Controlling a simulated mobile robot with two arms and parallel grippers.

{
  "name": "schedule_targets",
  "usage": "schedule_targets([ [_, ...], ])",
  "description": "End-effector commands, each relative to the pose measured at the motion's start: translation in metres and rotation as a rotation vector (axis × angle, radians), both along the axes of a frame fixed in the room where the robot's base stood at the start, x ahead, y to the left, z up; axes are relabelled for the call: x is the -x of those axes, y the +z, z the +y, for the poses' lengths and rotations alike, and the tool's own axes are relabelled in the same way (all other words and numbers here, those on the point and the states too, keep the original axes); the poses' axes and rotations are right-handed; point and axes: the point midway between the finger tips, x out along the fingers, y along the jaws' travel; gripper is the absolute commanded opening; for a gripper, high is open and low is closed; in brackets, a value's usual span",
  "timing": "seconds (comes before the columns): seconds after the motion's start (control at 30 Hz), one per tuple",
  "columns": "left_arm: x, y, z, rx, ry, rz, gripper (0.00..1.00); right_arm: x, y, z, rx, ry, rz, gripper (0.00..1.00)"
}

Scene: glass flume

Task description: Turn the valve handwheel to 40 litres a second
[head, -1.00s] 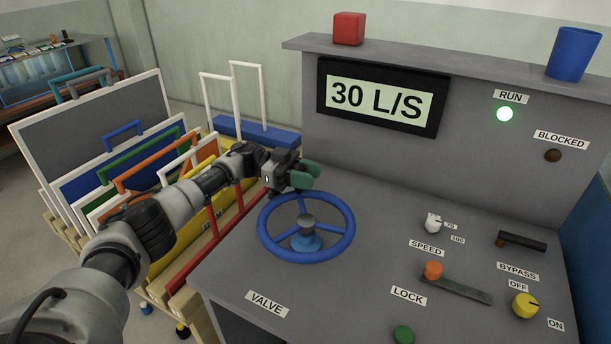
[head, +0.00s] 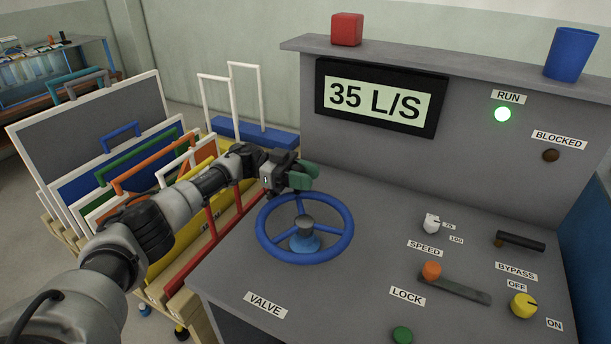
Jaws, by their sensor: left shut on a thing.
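The blue valve handwheel (head: 344,243) lies on the grey console above the VALVE label (head: 266,304). My left gripper (head: 299,180), with green fingertips, is at the wheel's far rim and is shut on it. The fingers hide that small part of the rim. The display (head: 375,101) reads 35 L/S. My right gripper is not in view.
The RUN lamp (head: 502,114) glows green and the BLOCKED lamp (head: 550,155) is dark. A red block (head: 346,29) and a blue cup (head: 571,53) stand on the console's top ledge. Racked coloured panels (head: 90,135) stand left of the console, under my arm.

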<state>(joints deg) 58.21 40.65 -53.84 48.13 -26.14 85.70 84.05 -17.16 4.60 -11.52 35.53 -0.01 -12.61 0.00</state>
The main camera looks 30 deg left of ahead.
Motion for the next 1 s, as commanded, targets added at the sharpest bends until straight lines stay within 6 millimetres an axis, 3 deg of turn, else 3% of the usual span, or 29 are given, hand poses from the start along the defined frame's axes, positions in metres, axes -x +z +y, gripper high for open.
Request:
schedule_targets([
  [0.03, 0.004, -0.008, -0.005, -0.006, -0.019, 0.01, 0.0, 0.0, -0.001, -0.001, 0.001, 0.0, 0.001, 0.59],
  [0.07, 0.004, -0.008, -0.005, -0.006, -0.019, 0.01, 0.37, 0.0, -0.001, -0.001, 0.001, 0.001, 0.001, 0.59],
  [0.2, 0.003, -0.007, -0.004, -0.006, -0.015, 0.009, 0.58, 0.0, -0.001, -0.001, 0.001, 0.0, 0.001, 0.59],
  [0.57, 0.001, -0.005, 0.004, -0.004, -0.004, 0.005, 0.59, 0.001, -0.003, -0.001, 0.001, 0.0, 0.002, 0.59],
  [1.0, 0.005, -0.007, 0.084, -0.004, -0.007, 0.005, 0.59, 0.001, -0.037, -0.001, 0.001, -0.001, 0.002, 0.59],
])
